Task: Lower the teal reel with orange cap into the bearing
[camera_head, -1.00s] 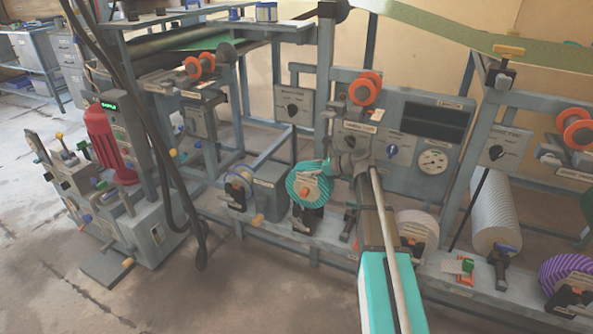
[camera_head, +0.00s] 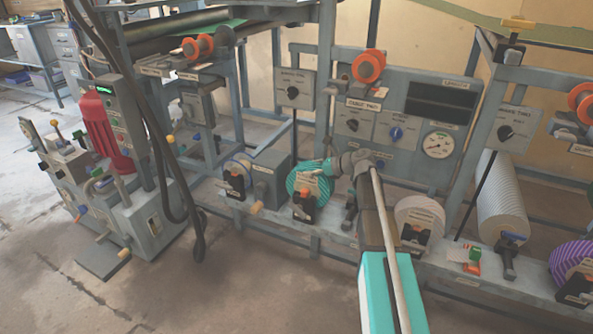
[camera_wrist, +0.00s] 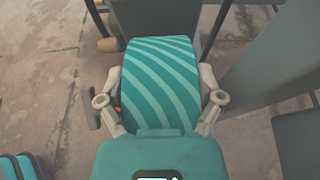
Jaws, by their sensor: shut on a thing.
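The teal striped reel (camera_head: 296,181) sits low at the black bearing (camera_head: 303,211) on the bench rail, and the bearing's front covers its lower part. In the wrist view the reel (camera_wrist: 158,82) fills the space between the fingers. A bit of orange, likely the cap (camera_wrist: 118,110), shows at its left side. My gripper (camera_wrist: 160,98) is shut on the reel, one finger on each side. In the head view my arm reaches the reel from the right. I cannot tell whether the reel is fully seated.
A white reel (camera_head: 420,218) stands on the rail to the right, with a purple striped reel (camera_head: 574,266) farther right. A grey box (camera_head: 270,180) stands just left of the teal reel. A control panel (camera_head: 395,130) rises behind my arm.

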